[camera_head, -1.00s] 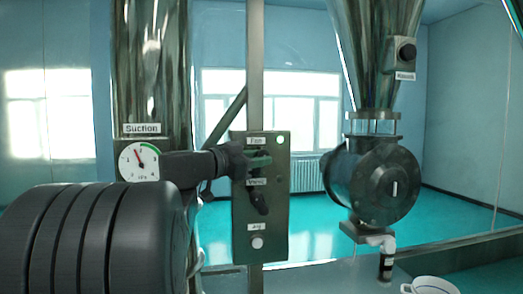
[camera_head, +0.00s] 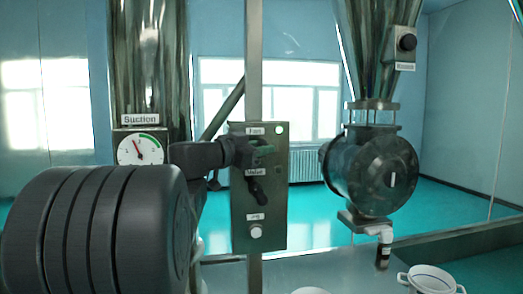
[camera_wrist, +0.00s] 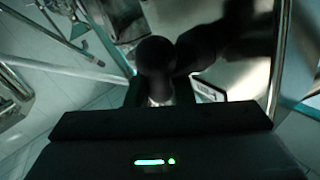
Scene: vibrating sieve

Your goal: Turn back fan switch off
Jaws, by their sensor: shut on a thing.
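The grey control panel (camera_head: 272,212) stands upright on a metal post, with labels for Fan, Valve and a lower one. The fan switch sits under the Fan label (camera_head: 254,131), largely covered by my gripper (camera_head: 260,149). My gripper reaches in from the left and is shut on the fan switch; its exact turn cannot be told. The black valve lever (camera_head: 257,192) hangs just below. In the wrist view my gripper is very dark, with a dark round knob (camera_wrist: 155,57) ahead of it.
A suction gauge (camera_head: 141,149) is on the metal column at left. A round metal housing (camera_head: 380,172) under a funnel stands to the right. A white button (camera_head: 256,231) is low on the panel. A white bowl (camera_head: 430,280) is at bottom right.

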